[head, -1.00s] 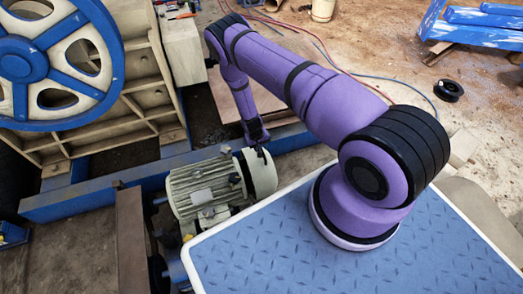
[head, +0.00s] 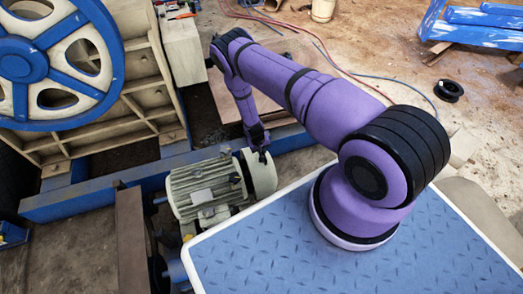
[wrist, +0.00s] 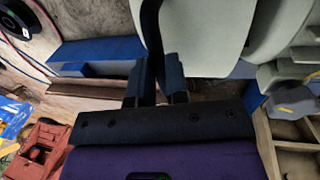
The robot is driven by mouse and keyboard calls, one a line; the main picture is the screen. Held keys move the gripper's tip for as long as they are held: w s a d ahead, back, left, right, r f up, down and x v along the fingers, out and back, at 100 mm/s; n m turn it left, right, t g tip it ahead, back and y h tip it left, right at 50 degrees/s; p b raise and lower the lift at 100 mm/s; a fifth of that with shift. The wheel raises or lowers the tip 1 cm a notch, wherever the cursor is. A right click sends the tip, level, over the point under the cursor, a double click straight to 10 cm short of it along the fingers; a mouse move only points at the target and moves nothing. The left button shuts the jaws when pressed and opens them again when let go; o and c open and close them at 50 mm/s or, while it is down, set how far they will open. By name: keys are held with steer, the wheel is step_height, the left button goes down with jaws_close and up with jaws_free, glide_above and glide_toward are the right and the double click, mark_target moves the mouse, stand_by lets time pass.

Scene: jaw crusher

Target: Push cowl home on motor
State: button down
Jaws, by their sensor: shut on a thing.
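The motor (head: 200,191) is a pale, ribbed cylinder lying beside the blue-topped platform in the head view. The cowl (head: 262,174) is a smooth cream cap at its right end. A dark gap shows between the cowl and the ribbed body. My gripper (head: 261,149) is at the upper edge of the cowl. In the wrist view, my gripper (wrist: 156,82) has its fingers close together with a dark strip between them, against the pale cowl (wrist: 205,40). It is shut on the cowl; the exact grip is partly hidden. Motor fins (wrist: 300,40) show at the right.
The blue tread-plate platform (head: 330,262) lies right of the motor. A blue beam (head: 80,201) runs behind the motor. The crusher's blue-and-cream flywheel (head: 52,62) stands at the left. Hoses and a black ring (head: 448,91) lie on the dirt floor.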

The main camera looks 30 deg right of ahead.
mark_target(251, 157)
steer(key=shift+w+a, duration=0.2)
steer(key=shift+a, duration=0.8)
steer(key=shift+w+a, duration=0.2)
steer(key=shift+a, duration=0.75)
steer(key=shift+w+a, duration=0.2)
steer(key=shift+a, duration=0.8)
steer(key=c, duration=1.1)
jaws_free()
steer(key=shift+a, duration=0.15)
steer(key=shift+r, duration=0.15)
steer(key=r, duration=0.3)
steer(key=a+r, duration=0.1)
steer(key=r, duration=0.3)
steer(key=a+r, duration=0.1)
steer(key=r, duration=0.2)
steer(key=shift+w+r, duration=0.2)
